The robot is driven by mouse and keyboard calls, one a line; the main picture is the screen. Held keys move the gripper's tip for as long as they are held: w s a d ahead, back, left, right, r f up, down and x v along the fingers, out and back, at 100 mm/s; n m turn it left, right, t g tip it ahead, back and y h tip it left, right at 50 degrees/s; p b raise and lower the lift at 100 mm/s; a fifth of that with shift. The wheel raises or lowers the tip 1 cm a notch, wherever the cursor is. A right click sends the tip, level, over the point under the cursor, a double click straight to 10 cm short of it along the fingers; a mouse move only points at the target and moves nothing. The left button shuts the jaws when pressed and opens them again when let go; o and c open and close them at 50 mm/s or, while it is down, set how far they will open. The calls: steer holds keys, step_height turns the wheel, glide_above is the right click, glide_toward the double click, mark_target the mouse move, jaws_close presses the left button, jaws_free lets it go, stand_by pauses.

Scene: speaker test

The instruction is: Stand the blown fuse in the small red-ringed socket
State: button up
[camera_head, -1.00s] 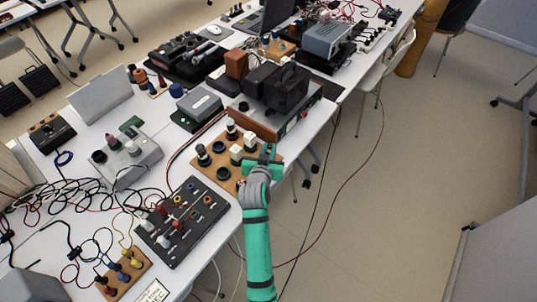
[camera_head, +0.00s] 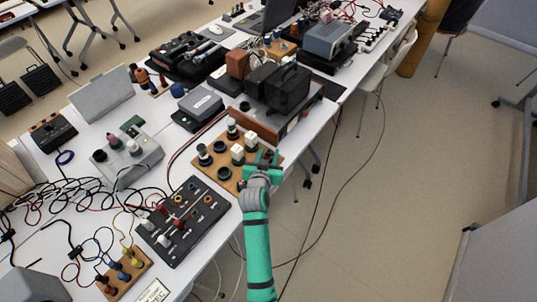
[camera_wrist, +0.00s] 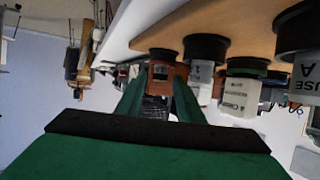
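A wooden fuse board (camera_head: 207,174) lies at the table's right edge in the head view, with black ring sockets (camera_head: 223,173) and several white fuses (camera_head: 237,151). The wrist view shows the board (camera_wrist: 235,22) inverted along the top. A fuse marked "A Class" (camera_wrist: 240,97) sits in a green-ringed socket (camera_wrist: 247,66), and a larger fuse (camera_wrist: 306,78) is at the right edge. My gripper (camera_head: 262,155) is at the board's right side, its green fingers apart and nothing visibly held. I cannot tell which fuse is blown. The red-ringed socket cannot be made out clearly.
A brown-based instrument with black boxes (camera_head: 285,90) stands close behind the board. A black panel with knobs (camera_head: 182,221) is to the front left. Cables (camera_head: 60,195) tangle at the left. Open floor (camera_head: 390,190) lies right of the table.

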steer(key=shift+a, duration=0.1)
steer(key=v, duration=1.2)
steer(key=s+f+n+y, duration=0.1)
steer(key=s+f, duration=0.2)
steer(key=s, duration=0.7)
steer(key=s+f+n+y, duration=0.1)
steer(key=s+f, duration=0.2)
steer(key=s, duration=0.6)
steer(key=s+d+r+t, duration=0.1)
steer(key=s+r, duration=0.2)
steer(key=s, duration=0.5)
steer(key=s+d+r+t, duration=0.1)
steer(key=s+r, duration=0.3)
steer(key=s, duration=0.5)
steer(key=shift+s+d+r, duration=0.25)
steer(key=shift+d+r, duration=0.1)
steer(key=shift+d, duration=0.2)
